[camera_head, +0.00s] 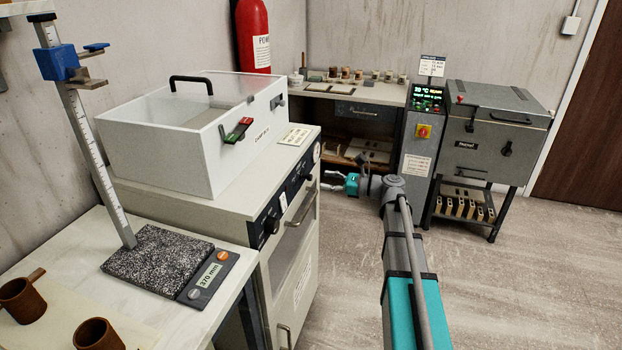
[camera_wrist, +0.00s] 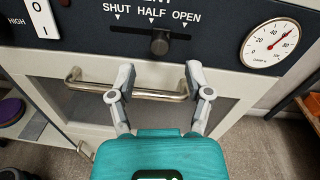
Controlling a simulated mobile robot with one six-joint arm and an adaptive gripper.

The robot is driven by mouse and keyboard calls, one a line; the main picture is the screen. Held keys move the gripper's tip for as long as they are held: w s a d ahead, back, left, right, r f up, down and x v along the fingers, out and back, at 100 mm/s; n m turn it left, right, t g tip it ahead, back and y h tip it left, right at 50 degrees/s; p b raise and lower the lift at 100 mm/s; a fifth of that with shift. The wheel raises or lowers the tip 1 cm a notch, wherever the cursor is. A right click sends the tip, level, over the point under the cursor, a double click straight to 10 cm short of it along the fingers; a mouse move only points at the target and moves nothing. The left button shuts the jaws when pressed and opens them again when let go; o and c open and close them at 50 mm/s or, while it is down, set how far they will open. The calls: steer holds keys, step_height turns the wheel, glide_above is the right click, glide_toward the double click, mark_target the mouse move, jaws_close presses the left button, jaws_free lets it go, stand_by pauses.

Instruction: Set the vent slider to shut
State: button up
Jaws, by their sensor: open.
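The vent slider knob (camera_wrist: 159,44) is a small dark knob on a slot in the black control panel (camera_wrist: 90,22). Labels SHUT, HALF and OPEN run left to right above it. The knob sits about under the HALF mark, slightly to its right. My gripper (camera_wrist: 158,73) is open and empty, its two fingers spread below the knob, apart from it, in front of the metal door handle (camera_wrist: 90,80). In the head view my gripper (camera_head: 333,181) is beside the white cabinet's front (camera_head: 292,250); the slider is too small to make out there.
A round gauge (camera_wrist: 271,44) is right of the slider, and a white rocker switch (camera_wrist: 42,18) is at the left. The clear-lidded white box (camera_head: 160,150) stands on the cabinet. A grey furnace (camera_head: 495,130) stands at right. The floor (camera_head: 530,270) is open there.

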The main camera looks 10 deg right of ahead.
mark_target(311, 177)
steer(key=shift+x, duration=2.65)
jaws_close()
